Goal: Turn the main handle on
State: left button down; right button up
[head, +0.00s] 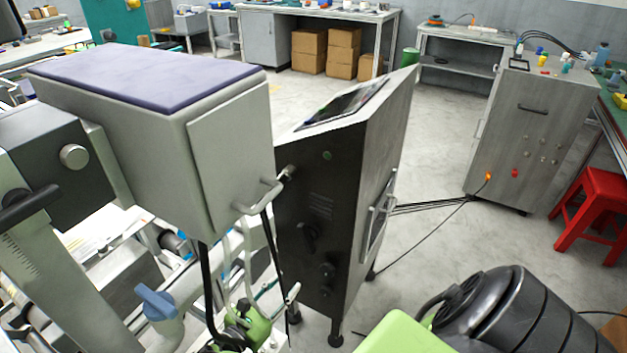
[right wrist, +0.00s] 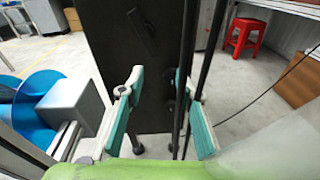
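A dark control cabinet (head: 335,190) stands upright in the middle of the head view. Its dark side face carries a black rotary handle (head: 308,237) with smaller knobs below it. In the right wrist view the cabinet (right wrist: 125,70) is straight ahead, and a black handle (right wrist: 144,32) shows high on its face. My right gripper (head: 262,292) is low in front of the cabinet in the head view, partly hidden among machine parts. In the right wrist view its teal-padded fingers (right wrist: 160,100) are apart with nothing clasped, below the handle. My left gripper is not in view.
A grey machine box (head: 230,150) overhangs at the left, with black cables (head: 207,290) hanging from it; dark vertical lines (right wrist: 187,60) pass close to my right finger. A grey cabinet (head: 525,130) and red stool (head: 595,205) stand right. Floor between the cabinets is mostly clear, crossed by cables.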

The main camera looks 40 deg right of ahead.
jog(key=s+f+m+g+y, duration=0.3)
jog(key=s+f+m+y, duration=0.2)
jog(key=s+f+m, duration=0.3)
jog(key=s+a+r+m+y, duration=0.1)
jog(key=s+a+m+y, duration=0.4)
jog(key=s, duration=0.3)
jog(key=shift+s+r+t+y, duration=0.2)
jog(key=shift+r+t+y, duration=0.1)
jog(key=shift+y, duration=0.4)
